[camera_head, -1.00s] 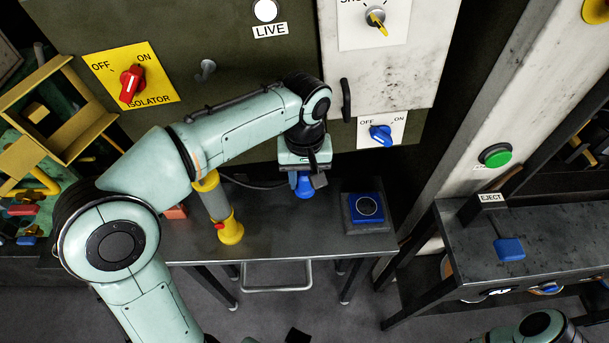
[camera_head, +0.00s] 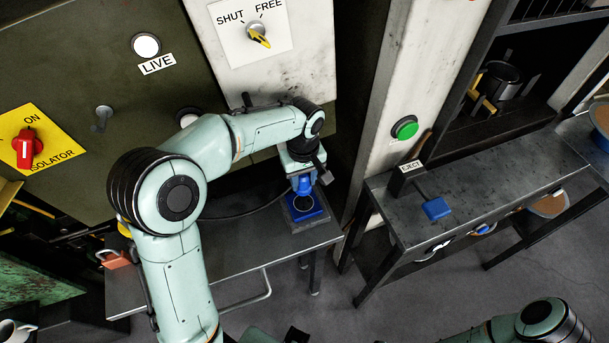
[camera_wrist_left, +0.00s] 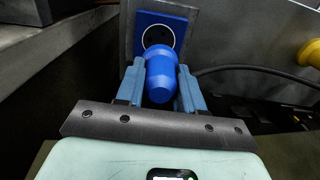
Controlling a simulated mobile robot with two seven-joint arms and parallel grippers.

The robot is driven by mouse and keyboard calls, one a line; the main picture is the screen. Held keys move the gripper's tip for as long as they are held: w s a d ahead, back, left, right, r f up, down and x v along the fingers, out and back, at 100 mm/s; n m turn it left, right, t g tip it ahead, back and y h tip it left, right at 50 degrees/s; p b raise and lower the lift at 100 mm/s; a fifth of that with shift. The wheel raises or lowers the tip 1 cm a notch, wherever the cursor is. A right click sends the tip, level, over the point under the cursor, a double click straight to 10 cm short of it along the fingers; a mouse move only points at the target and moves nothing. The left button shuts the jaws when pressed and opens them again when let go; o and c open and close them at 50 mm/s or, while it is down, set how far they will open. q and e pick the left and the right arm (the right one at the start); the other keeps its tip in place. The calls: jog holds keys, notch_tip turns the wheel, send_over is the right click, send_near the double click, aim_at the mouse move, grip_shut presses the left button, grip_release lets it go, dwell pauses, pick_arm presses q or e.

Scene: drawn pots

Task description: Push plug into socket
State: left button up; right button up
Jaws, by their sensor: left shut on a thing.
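My left gripper (camera_head: 304,178) points down over the bench and is shut on the blue plug (camera_head: 303,188). The socket (camera_head: 318,214) is a blue square plate with a dark round opening on a grey block. In the head view the plug is over the back part of the plate, and the opening shows in front of it. In the left wrist view the plug (camera_wrist_left: 160,72) sits between the two fingers, and the socket (camera_wrist_left: 178,27) opening is still visible beyond it. I cannot tell whether plug and socket touch. My right gripper is not in view.
The socket stands at the right end of the metal bench (camera_head: 225,256). A dark cable (camera_head: 243,214) runs across the bench's back. The isolator switch (camera_head: 27,147) is at left. A second bench (camera_head: 460,190) with a blue eject pedal (camera_head: 436,208) stands right.

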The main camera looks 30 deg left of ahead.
aim_at(304, 191)
pick_arm(q)
jog(key=shift+f, duration=0.1)
jog(key=shift+f, duration=0.15)
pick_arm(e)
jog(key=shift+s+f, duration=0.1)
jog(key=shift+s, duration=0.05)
pick_arm(q)
jog(key=shift+f+b, duration=1.75)
jog(key=shift+f, duration=1)
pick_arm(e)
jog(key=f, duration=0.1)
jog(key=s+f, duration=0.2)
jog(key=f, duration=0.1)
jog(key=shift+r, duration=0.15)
pick_arm(q)
jog(key=shift+f+b, duration=0.35)
jog(key=shift+f, duration=0.25)
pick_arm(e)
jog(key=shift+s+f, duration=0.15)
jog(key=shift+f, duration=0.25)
pick_arm(q)
jog(key=o, duration=1.1)
notch_tip(304, 191, up, 14)
jog(key=shift+f+p, duration=0.25)
jog(key=shift+p, duration=0.75)
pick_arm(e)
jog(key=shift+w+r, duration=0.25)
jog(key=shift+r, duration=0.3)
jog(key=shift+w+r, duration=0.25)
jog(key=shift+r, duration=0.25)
